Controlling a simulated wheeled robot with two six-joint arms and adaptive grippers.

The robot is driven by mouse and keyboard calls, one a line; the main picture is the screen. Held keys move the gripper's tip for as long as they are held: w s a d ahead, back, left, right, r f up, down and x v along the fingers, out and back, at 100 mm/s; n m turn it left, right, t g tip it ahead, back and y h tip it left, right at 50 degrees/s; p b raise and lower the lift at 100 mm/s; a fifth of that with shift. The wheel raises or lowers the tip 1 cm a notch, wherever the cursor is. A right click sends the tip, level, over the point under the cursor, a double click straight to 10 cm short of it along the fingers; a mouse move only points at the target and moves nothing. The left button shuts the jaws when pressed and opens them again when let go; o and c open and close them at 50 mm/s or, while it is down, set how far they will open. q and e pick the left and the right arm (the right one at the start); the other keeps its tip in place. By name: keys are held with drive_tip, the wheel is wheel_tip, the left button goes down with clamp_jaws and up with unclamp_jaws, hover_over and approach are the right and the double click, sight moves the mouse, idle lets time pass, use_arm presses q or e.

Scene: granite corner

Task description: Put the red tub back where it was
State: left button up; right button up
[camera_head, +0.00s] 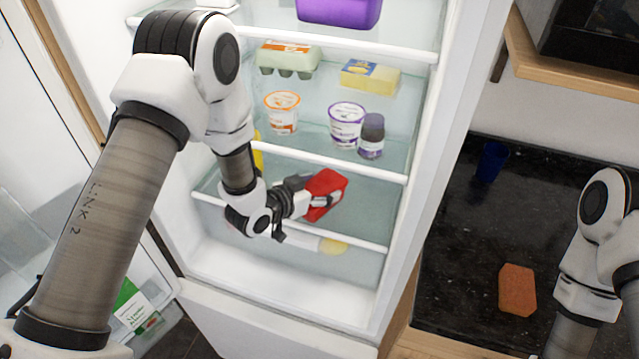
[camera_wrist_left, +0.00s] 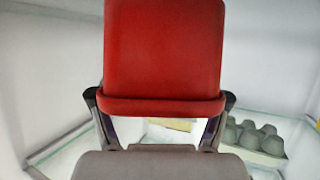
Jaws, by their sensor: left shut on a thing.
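The red tub (camera_head: 328,192) is inside the open fridge, in front of the lower shelf area below the shelf with the yogurt cups. My left gripper (camera_head: 305,197) is shut on the red tub, which is tilted in the head view. In the left wrist view the red tub (camera_wrist_left: 163,55) fills the upper middle, with the finger pads of my left gripper (camera_wrist_left: 160,105) on both its sides. I cannot tell whether the tub touches a shelf. My right arm shows at the right edge of the head view, but its gripper is out of view.
A purple container (camera_head: 338,11) is above. A blue cup (camera_head: 492,161) and an orange block (camera_head: 517,289) are on the dark counter.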

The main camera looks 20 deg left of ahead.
use_arm(q)
drive_tip(key=shift+d+f, duration=0.1)
drive_tip(key=shift+f, duration=0.1)
drive_tip(key=shift+d, duration=0.2)
drive_tip(key=shift+f, duration=0.1)
drive_tip(key=o, duration=1.4)
drive_tip(key=shift+a, duration=0.1)
